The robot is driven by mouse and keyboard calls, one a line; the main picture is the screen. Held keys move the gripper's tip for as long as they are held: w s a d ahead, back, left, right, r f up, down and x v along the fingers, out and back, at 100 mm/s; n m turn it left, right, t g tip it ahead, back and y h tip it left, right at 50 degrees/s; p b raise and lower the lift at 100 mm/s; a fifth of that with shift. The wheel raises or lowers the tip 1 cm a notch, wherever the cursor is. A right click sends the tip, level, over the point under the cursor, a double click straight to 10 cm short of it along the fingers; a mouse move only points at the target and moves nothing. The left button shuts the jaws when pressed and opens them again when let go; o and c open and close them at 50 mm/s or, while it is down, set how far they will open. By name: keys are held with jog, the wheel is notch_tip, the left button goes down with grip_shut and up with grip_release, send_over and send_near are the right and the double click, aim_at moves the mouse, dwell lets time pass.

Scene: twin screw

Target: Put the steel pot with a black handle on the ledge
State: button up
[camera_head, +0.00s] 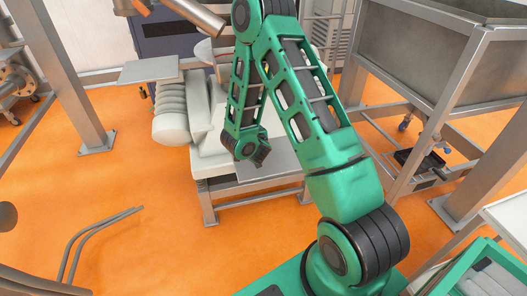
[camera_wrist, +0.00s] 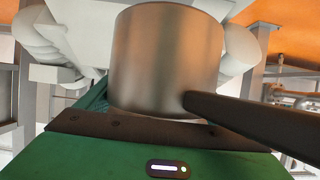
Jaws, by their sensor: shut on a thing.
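The steel pot (camera_wrist: 165,60) fills the middle of the wrist view, right in front of my gripper (camera_wrist: 150,128). Its long black handle (camera_wrist: 255,118) runs off to the right. My gripper is shut on the pot; the exact contact is hard to see. In the head view, the end of my green arm (camera_head: 262,155) hangs over the grey low platform (camera_head: 275,172) at the middle. I cannot make out the pot there. Which surface is the ledge is unclear; a flat grey plate (camera_head: 148,70) sticks out at the upper left.
A white ribbed machine part (camera_head: 172,110) stands left of my arm. A large steel hopper on a frame (camera_head: 415,45) fills the upper right. A grey post (camera_head: 75,80) and a bent metal rail (camera_head: 95,235) are at left. Orange floor (camera_head: 165,250) is open at lower left.

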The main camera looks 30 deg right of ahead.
jog(key=shift+w+d+f, duration=0.4)
jog(key=shift+d+f, duration=1.4)
jog(key=shift+w+d+f, duration=0.35)
jog(key=shift+d+f, duration=1.45)
jog(key=shift+d, duration=0.05)
jog(key=shift+w+d+f, duration=0.4)
jog(key=shift+d+f, duration=1.4)
jog(key=o, duration=1.1)
